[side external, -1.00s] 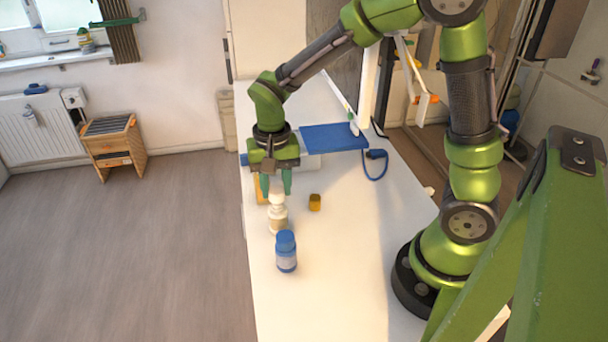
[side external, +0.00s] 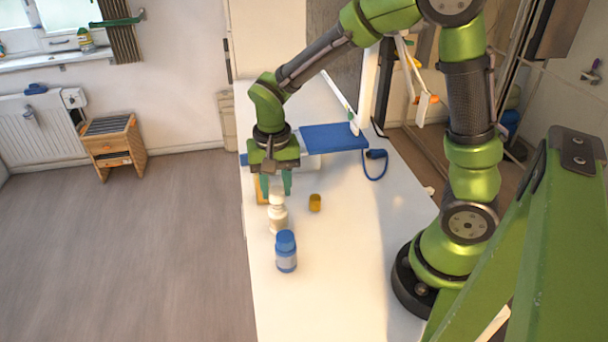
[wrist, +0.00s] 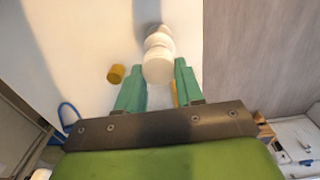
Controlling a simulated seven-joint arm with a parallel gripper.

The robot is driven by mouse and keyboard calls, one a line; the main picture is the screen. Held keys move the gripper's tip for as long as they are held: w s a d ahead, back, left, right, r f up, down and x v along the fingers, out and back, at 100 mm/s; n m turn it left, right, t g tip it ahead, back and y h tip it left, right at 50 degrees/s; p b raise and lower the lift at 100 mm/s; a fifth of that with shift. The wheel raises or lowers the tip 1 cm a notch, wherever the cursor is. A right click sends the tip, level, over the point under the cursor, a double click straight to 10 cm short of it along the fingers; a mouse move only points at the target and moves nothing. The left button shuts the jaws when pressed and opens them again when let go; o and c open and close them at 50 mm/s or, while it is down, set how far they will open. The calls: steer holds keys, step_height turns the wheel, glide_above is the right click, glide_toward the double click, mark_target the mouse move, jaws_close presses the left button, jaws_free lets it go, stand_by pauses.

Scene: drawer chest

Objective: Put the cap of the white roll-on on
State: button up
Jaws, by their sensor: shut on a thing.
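The white roll-on (side external: 279,220) stands upright on the white table, below my gripper. Its white cap (side external: 275,198) is at the top of the bottle, and whether it is seated or only held just over the neck cannot be told. My gripper (side external: 275,188) points down with its two green fingers on either side of the cap, shut on it. In the wrist view the cap (wrist: 158,70) is between the fingertips (wrist: 158,78), in line with the bottle (wrist: 158,40), which is partly hidden behind it.
A blue-capped bottle (side external: 286,252) stands nearer the camera. A small yellow cap-like piece (side external: 315,202) lies to the right. A yellow-orange object (side external: 262,190) is partly hidden behind my gripper. A blue board (side external: 333,138) is farther back. The table's right part is clear.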

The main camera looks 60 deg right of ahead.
steer(key=shift+f, duration=1.3)
steer(key=o, duration=1.1)
steer(key=shift+r, duration=0.1)
step_height(320, 180, up, 17)
steer(key=shift+f, duration=0.1)
